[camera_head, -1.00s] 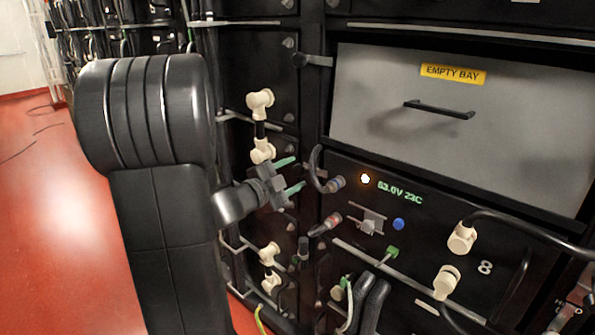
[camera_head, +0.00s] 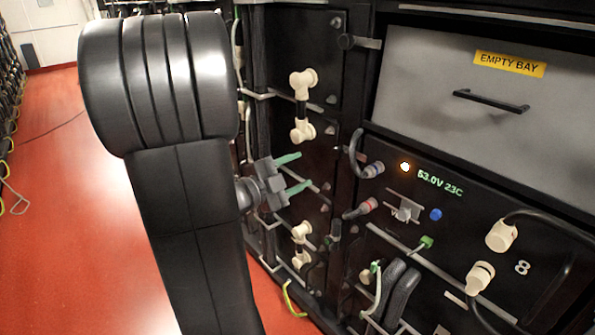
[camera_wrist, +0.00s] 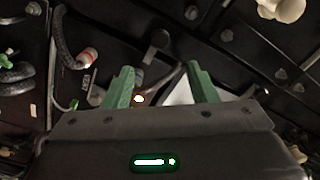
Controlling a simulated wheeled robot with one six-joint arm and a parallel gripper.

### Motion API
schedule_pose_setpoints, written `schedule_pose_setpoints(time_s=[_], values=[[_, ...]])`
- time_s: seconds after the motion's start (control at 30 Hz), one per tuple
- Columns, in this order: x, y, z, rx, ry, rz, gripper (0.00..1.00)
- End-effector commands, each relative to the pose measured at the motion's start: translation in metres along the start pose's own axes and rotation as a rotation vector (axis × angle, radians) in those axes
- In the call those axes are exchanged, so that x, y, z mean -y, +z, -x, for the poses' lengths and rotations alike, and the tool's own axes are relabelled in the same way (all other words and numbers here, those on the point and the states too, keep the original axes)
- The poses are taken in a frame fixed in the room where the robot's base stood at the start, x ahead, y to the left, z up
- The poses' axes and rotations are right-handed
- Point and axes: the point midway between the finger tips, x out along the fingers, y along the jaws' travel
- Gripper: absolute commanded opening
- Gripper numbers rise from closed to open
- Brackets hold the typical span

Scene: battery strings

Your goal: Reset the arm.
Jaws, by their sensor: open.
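My gripper (camera_head: 293,173) has green fingers and stands open and empty in front of the battery rack, left of the lit module. My black arm link (camera_head: 185,200) fills the left middle of the head view and hides part of the rack behind it. In the wrist view my two green fingertips (camera_wrist: 160,78) are spread apart with nothing between them. The battery module (camera_head: 450,215) shows a green readout, 53.0V 23C, and an amber light.
Cream connectors (camera_head: 302,132) stick out of the rack near my gripper. A grey panel labelled EMPTY BAY (camera_head: 440,80) is above the module. Black cables (camera_head: 550,222) run along the module's right side. Red floor (camera_head: 60,220) is open at the left.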

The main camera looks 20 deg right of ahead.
Motion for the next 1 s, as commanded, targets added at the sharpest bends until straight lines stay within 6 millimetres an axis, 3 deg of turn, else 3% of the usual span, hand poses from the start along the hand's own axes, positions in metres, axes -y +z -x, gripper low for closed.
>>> schedule_pose_setpoints(time_s=[0.17,0.33,1.0], values=[[0.000,0.000,-0.003,0.000,0.000,0.000,0.52],[-0.001,0.000,-0.019,-0.003,0.002,0.000,0.52],[-0.001,0.000,-0.127,-0.002,0.001,0.000,0.52]])
